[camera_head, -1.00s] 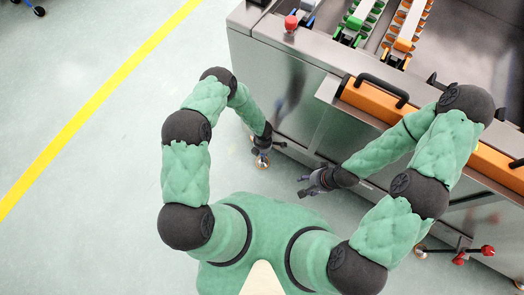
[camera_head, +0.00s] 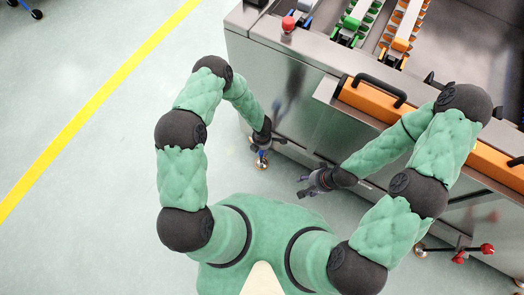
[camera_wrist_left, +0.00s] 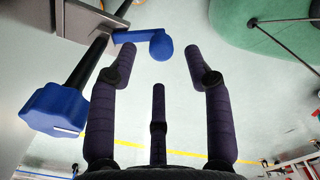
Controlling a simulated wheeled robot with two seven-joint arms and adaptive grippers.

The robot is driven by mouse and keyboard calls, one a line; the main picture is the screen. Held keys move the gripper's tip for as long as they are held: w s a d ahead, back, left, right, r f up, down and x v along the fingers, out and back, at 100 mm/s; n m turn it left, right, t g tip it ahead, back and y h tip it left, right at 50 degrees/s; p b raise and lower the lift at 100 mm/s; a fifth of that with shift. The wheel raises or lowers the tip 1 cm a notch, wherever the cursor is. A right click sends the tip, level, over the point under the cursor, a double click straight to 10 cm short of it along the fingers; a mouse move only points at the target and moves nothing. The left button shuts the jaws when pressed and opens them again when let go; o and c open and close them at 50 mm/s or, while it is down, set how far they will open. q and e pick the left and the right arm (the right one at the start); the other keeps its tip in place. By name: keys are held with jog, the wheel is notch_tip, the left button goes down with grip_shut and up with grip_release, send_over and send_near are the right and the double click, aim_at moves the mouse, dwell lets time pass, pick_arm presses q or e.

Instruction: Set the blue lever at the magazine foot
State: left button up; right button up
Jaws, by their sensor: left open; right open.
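In the left wrist view a blue lever (camera_wrist_left: 160,45) with a rounded end sticks out from the edge of a steel part. Its end lies just beyond my open left gripper (camera_wrist_left: 155,58), in line with the gap between the two outer fingers. I see no clear contact. A blue faceted knob (camera_wrist_left: 54,109) on a dark bar is to the left of the fingers. In the head view my left gripper (camera_head: 262,142) is low beside the steel machine, and the lever cannot be made out there. My right gripper (camera_head: 308,184) is open and empty near the machine's front.
The steel machine (camera_head: 300,98) fills the upper right, with an orange panel (camera_head: 368,100) and black handle. A red button (camera_head: 288,24) sits on its top edge. A red-knobbed fixture (camera_head: 460,252) is at lower right.

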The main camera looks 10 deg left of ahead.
pick_arm(q)
notch_tip(320, 180, up, 7)
dwell(0.3)
dwell(0.5)
